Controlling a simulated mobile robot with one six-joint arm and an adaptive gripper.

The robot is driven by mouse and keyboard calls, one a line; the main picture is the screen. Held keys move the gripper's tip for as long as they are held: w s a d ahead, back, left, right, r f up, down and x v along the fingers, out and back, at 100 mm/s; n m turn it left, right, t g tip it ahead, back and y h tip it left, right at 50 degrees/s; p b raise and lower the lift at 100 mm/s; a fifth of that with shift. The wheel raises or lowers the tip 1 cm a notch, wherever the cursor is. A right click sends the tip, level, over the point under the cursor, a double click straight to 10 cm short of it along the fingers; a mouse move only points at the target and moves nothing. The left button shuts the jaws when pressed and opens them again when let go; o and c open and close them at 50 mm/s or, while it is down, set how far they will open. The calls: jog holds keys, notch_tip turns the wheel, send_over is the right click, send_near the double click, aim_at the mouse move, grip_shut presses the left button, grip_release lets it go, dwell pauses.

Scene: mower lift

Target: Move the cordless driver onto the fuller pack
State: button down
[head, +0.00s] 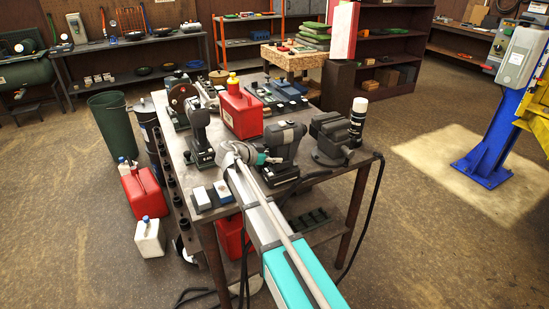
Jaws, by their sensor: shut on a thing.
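My gripper (264,158) is at the near side of the workbench, at the end of my white and teal arm. It is shut on the handle of a grey and black cordless driver (287,137). The driver is upright, with its dark foot (282,175) low over the bench; I cannot tell whether it touches. Two small white-topped blocks (201,197) (222,190) sit at the front left corner and may be the packs. Their charge marks are too small to read.
A red fuel can (240,112) stands behind the gripper. Cans and bins stand on the floor at left.

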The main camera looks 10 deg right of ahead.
jog(key=shift+f+b, duration=0.45)
dwell(0.9)
jog(key=shift+c, duration=0.9)
grip_release()
jog(key=shift+s, duration=0.15)
